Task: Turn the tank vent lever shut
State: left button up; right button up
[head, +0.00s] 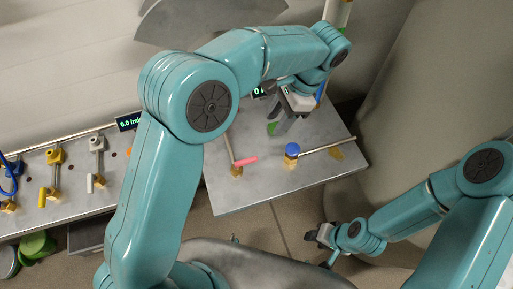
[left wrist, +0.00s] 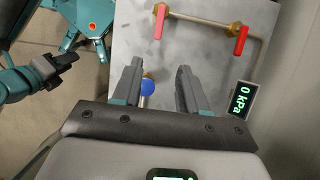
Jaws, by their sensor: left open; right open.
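A metal panel (head: 240,195) carries a pink-red lever (head: 246,160) on a brass fitting and a blue round knob (head: 292,150). In the left wrist view two red levers show on brass fittings joined by a pipe: one at the top (left wrist: 160,21), one at the upper right (left wrist: 241,41). No label shows which is the tank vent lever. My left gripper (head: 279,120) is open and empty above the panel. In the left wrist view its fingers (left wrist: 160,67) point towards the levers, with the blue knob (left wrist: 147,87) partly hidden near the left finger. My right gripper (head: 319,236) is open, away from the panel.
A display reading 0 kPa (left wrist: 242,98) stands at the panel's side. A second bench (head: 75,205) at the left carries several valves and a display (head: 129,121). A large grey rounded body (head: 430,90) stands close right of the panel. Green items (head: 37,246) lie low at the left.

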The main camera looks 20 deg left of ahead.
aim_at(251, 159)
pick_arm(q)
jog(key=x, duration=0.4)
jog(key=p+x, duration=0.1)
jog(key=x, duration=0.4)
jog(key=s+x, duration=0.1)
jog(key=x, duration=0.4)
jog(key=shift+a+r, duration=0.1)
jog(key=shift+a, duration=0.2)
jog(key=shift+a+f, duration=0.1)
jog(key=shift+f, duration=0.3)
jog(key=shift+w+f, duration=0.1)
jog(key=shift+f, duration=0.25)
grip_shut()
